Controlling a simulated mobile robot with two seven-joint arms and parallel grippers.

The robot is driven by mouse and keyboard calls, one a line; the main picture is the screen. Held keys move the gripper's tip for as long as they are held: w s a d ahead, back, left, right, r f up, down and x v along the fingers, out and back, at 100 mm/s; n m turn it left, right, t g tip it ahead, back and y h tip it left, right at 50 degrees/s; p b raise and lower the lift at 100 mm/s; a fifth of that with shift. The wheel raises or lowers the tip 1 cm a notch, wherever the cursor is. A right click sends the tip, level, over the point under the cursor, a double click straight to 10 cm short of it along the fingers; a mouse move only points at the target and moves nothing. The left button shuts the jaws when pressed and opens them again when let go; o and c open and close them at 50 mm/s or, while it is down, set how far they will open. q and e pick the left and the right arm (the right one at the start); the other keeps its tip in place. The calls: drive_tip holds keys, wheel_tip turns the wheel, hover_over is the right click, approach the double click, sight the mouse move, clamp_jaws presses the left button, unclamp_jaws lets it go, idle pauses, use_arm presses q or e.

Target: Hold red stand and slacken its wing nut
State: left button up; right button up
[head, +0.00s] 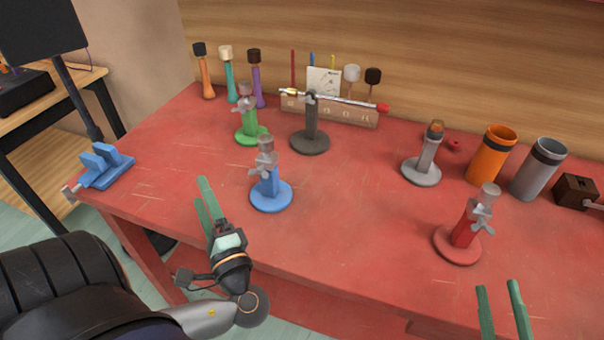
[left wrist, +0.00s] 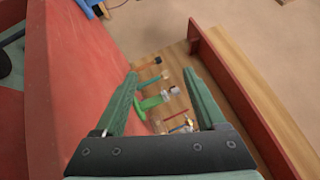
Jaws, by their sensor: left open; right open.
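The red stand (head: 457,243) is upright near the front right of the red table in the head view. It has a round base, a short post and a grey wing nut (head: 483,222) near its top. My right gripper (head: 501,288) shows only its two green fingers at the bottom edge, open and empty, in front of the stand and apart from it. My left gripper (head: 207,202) is open and empty at the table's front edge, left of the blue stand and far from the red one. Its open fingers also show in the left wrist view (left wrist: 160,90).
A blue stand (head: 271,194), a green stand (head: 250,133), a dark stand (head: 311,141) and a grey stand (head: 422,172) are spread over the table. Orange (head: 490,157) and grey (head: 537,172) cups stand behind the red stand. A blue clamp (head: 105,167) sits at the left edge. The front middle is clear.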

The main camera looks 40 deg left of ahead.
use_arm(q)
drive_tip(key=w+d+r+t+y, duration=0.1)
drive_tip(key=w+r+y, duration=0.15)
drive_tip(key=r, duration=1.05)
drive_tip(key=w+d+r+y, duration=0.1)
drive_tip(key=w+r, duration=0.3)
drive_tip(key=r, duration=0.9)
drive_tip(key=w+d+f+m+t+h, duration=0.3)
drive_tip(key=w+d+m+t+h, duration=0.4)
drive_tip(key=d+m+h, duration=0.3)
drive_tip(key=w+d+f+m+t+h, duration=0.3)
drive_tip(key=w+d+m+t+h, duration=0.3)
drive_tip(key=w+d+m+h, duration=0.45)
drive_tip(key=s+d+f+m+g+h, duration=0.2)
drive_tip(key=d+f+m+g+h, duration=0.1)
drive_tip(key=d+f+m+h, duration=0.35)
drive_tip(key=s+d+f+m+g+h, duration=0.25)
drive_tip(key=d+f+m+h, duration=0.25)
drive_tip(key=d+f+m, duration=0.25)
drive_tip(key=f+x, duration=0.1)
drive_tip(key=x, duration=1.2)
drive_tip(key=shift+d+r+g, duration=0.45)
